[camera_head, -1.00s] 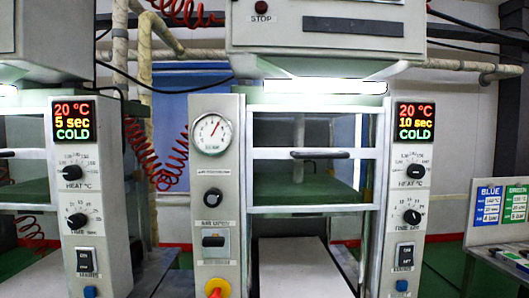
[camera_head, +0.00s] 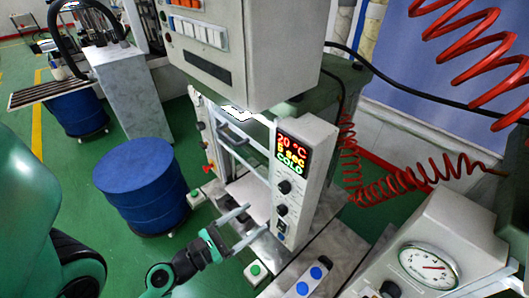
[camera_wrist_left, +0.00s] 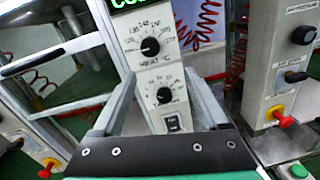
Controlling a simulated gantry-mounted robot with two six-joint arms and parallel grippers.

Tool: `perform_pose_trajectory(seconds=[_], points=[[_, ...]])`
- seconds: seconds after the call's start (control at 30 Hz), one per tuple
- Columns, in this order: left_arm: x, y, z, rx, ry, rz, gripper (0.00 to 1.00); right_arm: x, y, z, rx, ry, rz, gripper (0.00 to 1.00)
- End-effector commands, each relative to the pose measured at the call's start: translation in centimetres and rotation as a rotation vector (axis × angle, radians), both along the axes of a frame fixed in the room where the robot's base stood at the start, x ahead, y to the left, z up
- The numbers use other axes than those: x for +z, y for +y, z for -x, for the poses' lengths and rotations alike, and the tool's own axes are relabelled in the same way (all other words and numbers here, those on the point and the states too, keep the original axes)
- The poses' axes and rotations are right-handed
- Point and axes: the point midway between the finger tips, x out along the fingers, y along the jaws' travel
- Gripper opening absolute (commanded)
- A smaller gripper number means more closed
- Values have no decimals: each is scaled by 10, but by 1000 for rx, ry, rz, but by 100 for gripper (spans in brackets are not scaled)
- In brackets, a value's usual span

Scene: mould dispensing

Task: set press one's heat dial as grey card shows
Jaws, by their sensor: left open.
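A press (camera_head: 303,180) in the head view has a lit display (camera_head: 291,153) reading 20 °C, 5 sec, COLD. Its heat dial (camera_head: 284,187) is the upper black knob; the time dial (camera_head: 282,210) and a switch sit below. The left wrist view shows the heat dial (camera_wrist_left: 150,47) close, its mark seeming to point left. My left gripper (camera_head: 256,219) is open and empty in front of the panel. In the wrist view its fingers (camera_wrist_left: 160,82) flank the panel around the time dial (camera_wrist_left: 164,95), below the heat dial. My right gripper and the grey card are not in view.
A blue drum (camera_head: 140,185) stands left of the press. A grey control box (camera_head: 240,55) overhangs it. Red coiled hoses (camera_head: 400,185) hang at right, near a console with a gauge (camera_head: 430,267). A green button box (camera_head: 255,270) sits low in front.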

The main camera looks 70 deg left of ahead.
Motion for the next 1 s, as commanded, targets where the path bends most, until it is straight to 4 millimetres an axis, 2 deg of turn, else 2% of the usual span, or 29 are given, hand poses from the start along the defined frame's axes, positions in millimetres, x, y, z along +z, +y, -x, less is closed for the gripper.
perform_pose_trajectory(seconds=[0.03,0.07,0.37,0.57,0.7,0.9,1.0], points=[[16,3,6,23,9,13,77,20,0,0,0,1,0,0],[18,5,8,33,11,15,77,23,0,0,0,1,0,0],[18,11,6,47,10,12,77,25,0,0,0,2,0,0],[23,21,-23,39,8,8,77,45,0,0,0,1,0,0],[24,36,-54,42,8,7,77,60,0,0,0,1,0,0],[20,52,-86,45,9,9,77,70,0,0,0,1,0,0],[18,56,-94,47,10,10,77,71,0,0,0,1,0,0]])
